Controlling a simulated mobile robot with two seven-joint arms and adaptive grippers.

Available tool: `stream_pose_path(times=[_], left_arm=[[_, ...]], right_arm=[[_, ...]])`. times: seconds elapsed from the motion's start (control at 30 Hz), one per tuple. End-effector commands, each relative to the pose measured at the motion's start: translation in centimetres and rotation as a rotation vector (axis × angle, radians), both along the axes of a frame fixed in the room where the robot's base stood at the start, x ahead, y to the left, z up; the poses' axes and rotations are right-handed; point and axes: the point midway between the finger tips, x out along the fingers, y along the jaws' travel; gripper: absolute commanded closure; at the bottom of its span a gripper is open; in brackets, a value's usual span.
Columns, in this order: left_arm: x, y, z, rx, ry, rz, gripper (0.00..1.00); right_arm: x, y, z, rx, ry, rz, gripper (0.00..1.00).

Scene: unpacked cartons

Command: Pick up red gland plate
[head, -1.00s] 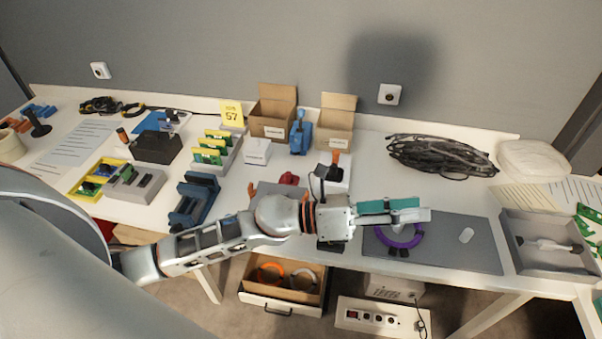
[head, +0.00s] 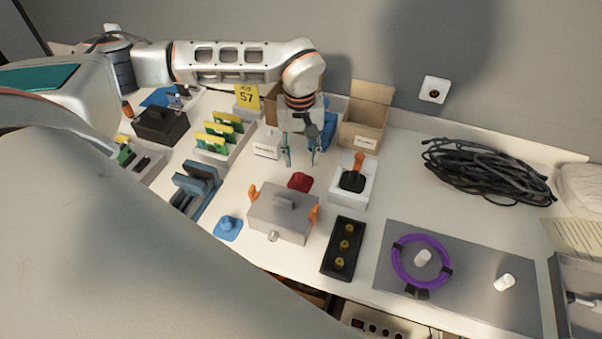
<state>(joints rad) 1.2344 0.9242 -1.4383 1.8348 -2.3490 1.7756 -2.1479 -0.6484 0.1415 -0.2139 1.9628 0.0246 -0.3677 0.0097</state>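The red gland plate (head: 300,181) lies on the white table in the head view, just behind the grey box with orange clamps. It is a small red piece with a raised middle, and the box hides part of its front edge. My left gripper (head: 300,160) points down above and slightly behind the red piece, its two fingers apart with nothing visible between them. Whether the fingertips touch anything cannot be told. My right gripper is not in view.
The grey box (head: 283,212) stands in front of the red piece. A white block with a black-and-orange joystick (head: 353,179) stands to the right, a white labelled box (head: 266,143) to the left. Cardboard cartons (head: 364,122) and a blue item (head: 322,130) stand behind. A blue plate (head: 228,228) lies front left.

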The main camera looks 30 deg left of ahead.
Motion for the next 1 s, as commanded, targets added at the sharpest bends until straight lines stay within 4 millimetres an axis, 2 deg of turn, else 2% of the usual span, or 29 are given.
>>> stream_pose_path(times=[0.1, 0.37, 0.6, 0.7, 0.97, 1.0], left_arm=[[0.0, 0.7, -0.6, 0.02, 0.006, 0.002, 0.62], [0.0, 0.6, -3.2, 0.018, 0.007, 0.002, 0.62], [0.0, 0.3, -6.6, 0.016, 0.008, 0.002, 0.62], [0.1, 0.3, -7.4, 0.016, 0.005, 0.002, 0.62], [0.1, 0.3, -7.7, 0.016, 0.003, 0.002, 0.62], [0.1, 0.3, -7.7, 0.016, 0.003, 0.002, 0.67]], right_arm=[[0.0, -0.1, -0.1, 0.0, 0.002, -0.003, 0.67], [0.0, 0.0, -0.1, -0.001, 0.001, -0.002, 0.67], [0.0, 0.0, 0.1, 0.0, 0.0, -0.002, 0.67], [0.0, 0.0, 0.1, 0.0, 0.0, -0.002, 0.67], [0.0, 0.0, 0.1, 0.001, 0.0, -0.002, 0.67], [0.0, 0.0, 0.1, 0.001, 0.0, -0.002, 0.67]])
